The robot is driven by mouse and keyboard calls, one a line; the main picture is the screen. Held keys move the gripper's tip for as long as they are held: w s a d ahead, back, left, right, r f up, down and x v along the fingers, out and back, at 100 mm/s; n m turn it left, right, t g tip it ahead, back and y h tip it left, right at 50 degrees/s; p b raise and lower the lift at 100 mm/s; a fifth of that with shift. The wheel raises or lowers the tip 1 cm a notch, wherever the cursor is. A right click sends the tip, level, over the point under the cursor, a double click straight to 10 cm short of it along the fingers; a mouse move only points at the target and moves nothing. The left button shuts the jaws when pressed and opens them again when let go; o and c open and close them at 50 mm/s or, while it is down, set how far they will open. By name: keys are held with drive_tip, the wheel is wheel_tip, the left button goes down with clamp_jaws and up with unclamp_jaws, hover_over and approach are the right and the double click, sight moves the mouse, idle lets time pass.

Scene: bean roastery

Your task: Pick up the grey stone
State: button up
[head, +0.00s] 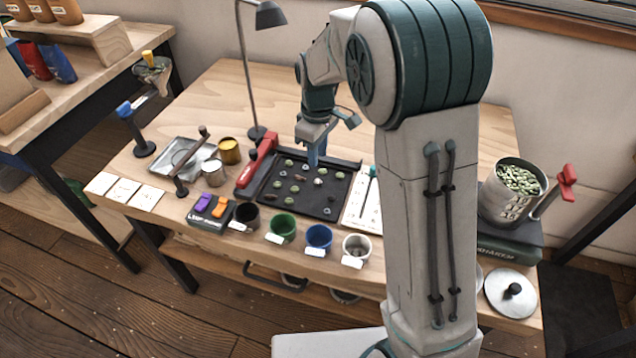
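A dark sorting tray (262,198) lies on the wooden table with several small pieces spread over it, mostly pale green, some brown and some greyish. A light grey piece (318,182) lies right of the tray's middle and may be the grey stone. Other greyish pieces lie nearer the front, such as one at the tray's front right (327,211); they are too small to tell apart surely. My gripper (315,163) points down over the tray's back part, just behind the light grey piece. Its fingers are seen small and partly merged, so their opening is unclear.
A row of cups stands in front of the tray: black (247,215), green (283,227), blue (318,239) and white (356,247), the white one holding small grey pieces. A red-handled tool (259,160) lines the tray's left side. A lamp (248,70) stands behind.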

sight(318, 180)
wheel_tip(318, 180, down, 8)
drive_tip(key=shift+s+f, duration=0.1)
drive_tip(key=shift+f, duration=0.05)
clamp_jaws()
idle(0.3)
